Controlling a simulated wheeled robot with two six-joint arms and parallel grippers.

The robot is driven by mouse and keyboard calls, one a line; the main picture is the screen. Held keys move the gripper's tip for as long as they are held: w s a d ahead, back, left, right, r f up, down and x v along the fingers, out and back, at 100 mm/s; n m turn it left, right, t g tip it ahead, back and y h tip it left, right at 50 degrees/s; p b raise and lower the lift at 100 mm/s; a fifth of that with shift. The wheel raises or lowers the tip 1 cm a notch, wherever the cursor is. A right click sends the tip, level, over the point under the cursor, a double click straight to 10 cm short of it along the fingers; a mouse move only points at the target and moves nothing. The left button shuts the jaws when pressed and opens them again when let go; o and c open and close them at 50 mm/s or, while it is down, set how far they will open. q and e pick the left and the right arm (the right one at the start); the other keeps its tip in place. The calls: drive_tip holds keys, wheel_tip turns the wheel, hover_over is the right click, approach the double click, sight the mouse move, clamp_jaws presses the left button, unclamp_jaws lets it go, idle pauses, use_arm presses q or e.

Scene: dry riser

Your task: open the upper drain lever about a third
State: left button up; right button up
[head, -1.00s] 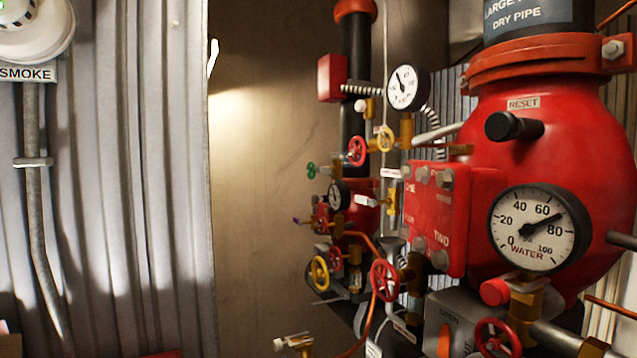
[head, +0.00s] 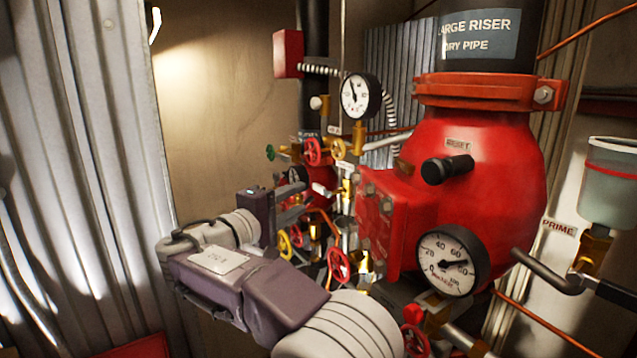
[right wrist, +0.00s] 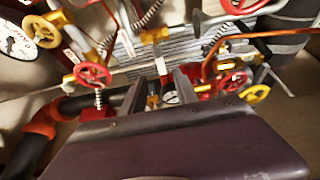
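My right gripper (head: 298,200) reaches in from the lower middle of the head view toward the cluster of small brass valves left of the red riser body. In the right wrist view its two fingers (right wrist: 160,80) stand apart, with brass pipework and a small white piece (right wrist: 170,97) seen in the gap. I see no contact with a valve. A small white handle (head: 321,189) is just beyond the fingertips in the head view. I cannot tell for sure whether it is the upper drain lever. My arm hides part of the lower valves. My left gripper is out of view.
Red handwheels (head: 339,265) (head: 312,151), a yellow handwheel (head: 284,245) and a pressure gauge (head: 360,95) crowd around the gripper. The red riser body (head: 490,170) with its water gauge (head: 450,260) stands to the right. A corrugated wall (head: 90,150) is at the left.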

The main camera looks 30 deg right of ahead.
sight(317, 189)
drive_tip(key=p+x, duration=0.5)
drive_tip(key=x, duration=0.3)
drive_tip(key=shift+w+r, duration=0.15)
drive_tip(key=shift+w+d+p, duration=0.2)
drive_tip(key=shift+d+p, duration=0.15)
drive_tip(key=shift+d, duration=0.15)
drive_tip(key=shift+f, duration=0.25)
drive_tip(key=shift+a, duration=0.1)
clamp_jaws()
